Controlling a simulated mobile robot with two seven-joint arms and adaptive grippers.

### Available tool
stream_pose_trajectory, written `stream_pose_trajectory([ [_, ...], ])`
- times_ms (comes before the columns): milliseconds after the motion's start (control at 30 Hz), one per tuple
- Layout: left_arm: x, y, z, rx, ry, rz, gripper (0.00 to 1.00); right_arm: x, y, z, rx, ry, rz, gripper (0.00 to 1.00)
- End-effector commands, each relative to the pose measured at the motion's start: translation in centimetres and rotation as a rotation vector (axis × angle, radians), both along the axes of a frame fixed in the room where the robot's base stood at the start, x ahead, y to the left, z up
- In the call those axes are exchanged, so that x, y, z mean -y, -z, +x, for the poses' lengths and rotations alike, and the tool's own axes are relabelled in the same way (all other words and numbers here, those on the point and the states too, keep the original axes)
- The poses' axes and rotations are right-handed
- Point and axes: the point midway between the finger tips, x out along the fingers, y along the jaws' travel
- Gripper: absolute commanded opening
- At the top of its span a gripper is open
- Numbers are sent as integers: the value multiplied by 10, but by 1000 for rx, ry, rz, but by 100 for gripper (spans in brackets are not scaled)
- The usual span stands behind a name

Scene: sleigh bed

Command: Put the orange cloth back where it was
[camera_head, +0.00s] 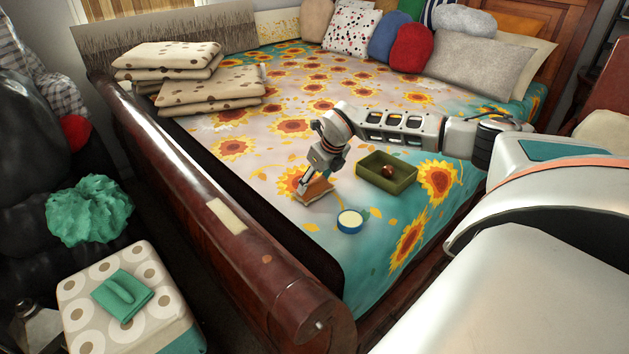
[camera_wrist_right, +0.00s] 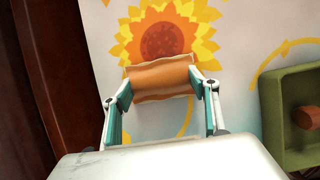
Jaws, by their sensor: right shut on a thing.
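The orange cloth (camera_head: 317,190) is a small folded piece at the near part of the sunflower bedspread. In the right wrist view the cloth (camera_wrist_right: 161,80) spans between the two fingertips, over a printed sunflower. My right gripper (camera_head: 304,192) points down and is shut on the cloth; it also shows in the right wrist view (camera_wrist_right: 160,93). I cannot tell whether the cloth touches the bed. My left gripper is not in view.
A green tray (camera_head: 401,181) holding a small brown-red object (camera_head: 388,171) lies right of the cloth. A round blue tin (camera_head: 350,221) is nearer. The dark wooden footboard (camera_head: 190,190) rises at left. Folded blankets (camera_head: 210,90) and pillows (camera_head: 410,47) lie farther back.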

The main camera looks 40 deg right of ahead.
Motion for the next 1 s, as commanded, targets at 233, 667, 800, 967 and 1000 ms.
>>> stream_pose_trajectory([
  [233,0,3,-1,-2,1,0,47,0,5,0,0,0,0,39],
  [667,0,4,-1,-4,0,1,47,0,5,0,1,0,0,79],
  [800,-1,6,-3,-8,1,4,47,0,3,-1,1,0,0,79],
  [967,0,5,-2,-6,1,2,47,1,-14,-7,3,0,-1,79],
  [1000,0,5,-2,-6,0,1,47,1,-21,-10,4,0,-1,79],
])
